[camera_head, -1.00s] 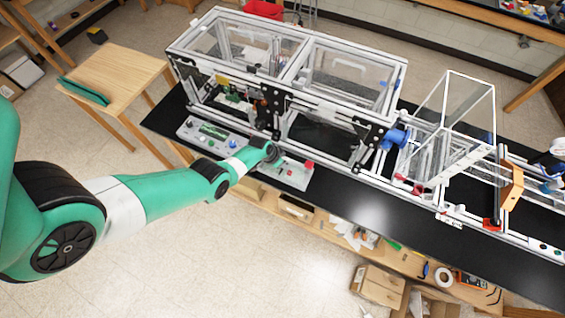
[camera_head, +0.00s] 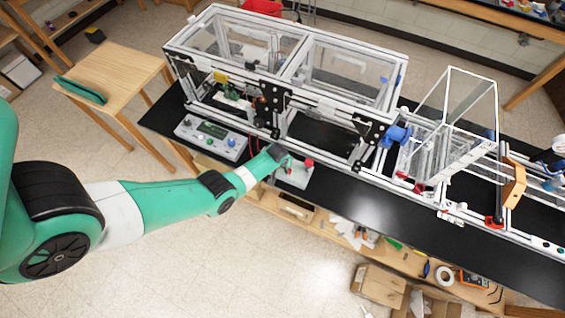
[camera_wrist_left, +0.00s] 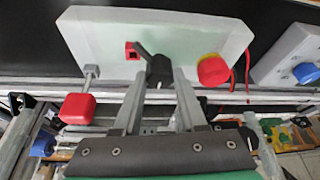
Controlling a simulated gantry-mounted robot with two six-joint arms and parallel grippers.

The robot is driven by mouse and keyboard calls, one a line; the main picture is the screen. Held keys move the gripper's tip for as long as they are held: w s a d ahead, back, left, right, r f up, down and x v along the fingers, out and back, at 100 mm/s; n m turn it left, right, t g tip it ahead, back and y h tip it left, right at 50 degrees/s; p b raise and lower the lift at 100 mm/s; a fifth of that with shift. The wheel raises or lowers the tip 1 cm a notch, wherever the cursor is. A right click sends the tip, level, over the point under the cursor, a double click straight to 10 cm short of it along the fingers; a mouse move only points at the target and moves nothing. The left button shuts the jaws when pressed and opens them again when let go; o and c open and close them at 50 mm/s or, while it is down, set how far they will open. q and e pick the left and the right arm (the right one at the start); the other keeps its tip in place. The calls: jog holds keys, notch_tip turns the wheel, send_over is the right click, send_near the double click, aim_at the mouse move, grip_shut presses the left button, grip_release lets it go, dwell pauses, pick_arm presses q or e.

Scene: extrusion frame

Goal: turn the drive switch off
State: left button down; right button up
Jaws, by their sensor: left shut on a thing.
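A white control box (camera_wrist_left: 100,38) fills the top of the left wrist view, and its end shows in the head view (camera_head: 294,177). On its face are a small red square (camera_wrist_left: 131,50), a black knob (camera_wrist_left: 158,68) with a dark lever sticking up to the left, and a round red button (camera_wrist_left: 213,69) with a yellow rim. The knob appears to be the drive switch. My left gripper (camera_wrist_left: 159,80) is shut on this knob; the fingertips partly hide it. In the head view the gripper (camera_head: 277,152) is small and its fingers are hard to make out. My right gripper is not in view.
A red block on a metal rod (camera_wrist_left: 77,108) stands left of my fingers. A second box with a blue knob (camera_wrist_left: 306,72) lies at the right. In the head view, a grey panel (camera_head: 212,137) and the framed enclosure (camera_head: 290,60) stand close by. The black bench (camera_head: 370,205) is clear in front.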

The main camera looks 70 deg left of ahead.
pick_arm(q)
jog(key=shift+f+n, duration=0.2)
jog(key=shift+n, duration=0.3)
jog(key=n, duration=0.1)
jog(key=n+g, duration=0.1)
jog(key=shift+w+d+r+n+y, duration=0.1)
jog(key=shift+w+r+n+y, duration=0.05)
jog(key=shift+n+y, duration=0.15)
jog(key=shift+n+g+b, duration=0.45)
jog(key=shift+n+g, duration=0.05)
jog(key=shift+n, duration=0.4)
jog(key=shift+w+f+n+g+b, duration=0.1)
jog(key=shift+n+g+b, duration=0.1)
jog(key=shift+n+b, duration=0.3)
jog(key=shift+w+f+n+g+b, duration=0.1)
jog(key=shift+n+g+b, duration=0.15)
jog(key=shift+n, duration=0.45)
jog(key=shift+n+b, duration=0.8)
jog(key=shift+r+n+g, duration=0.15)
jog(key=shift+n+g, duration=0.15)
jog(key=shift+g, duration=0.05)
